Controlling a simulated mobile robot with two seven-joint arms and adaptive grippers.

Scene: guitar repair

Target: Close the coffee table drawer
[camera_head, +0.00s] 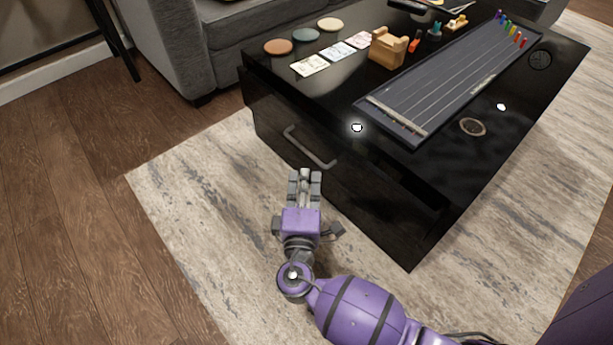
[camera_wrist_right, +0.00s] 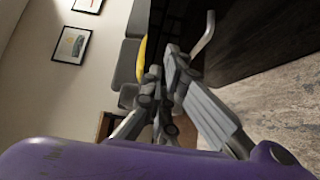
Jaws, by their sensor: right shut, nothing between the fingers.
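The coffee table (camera_head: 510,135) is black and glossy and stands on the rug. The drawer front (camera_head: 272,117) is on its near-left side and carries a grey bar handle (camera_head: 309,147). I cannot tell how far the drawer stands out from the table. My right gripper (camera_head: 305,173) is shut and empty, just in front of the drawer face and slightly below the handle. In the right wrist view the fingers (camera_wrist_right: 178,58) are together, with the handle (camera_wrist_right: 205,35) close beside them. My left gripper is out of view.
On the tabletop are a long dark stringed board (camera_head: 445,85), a wooden holder (camera_head: 388,47), cards (camera_head: 310,65) and round coasters (camera_head: 278,47). A grey sofa (camera_head: 225,40) stands behind. The rug (camera_head: 195,185) left of the table is clear.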

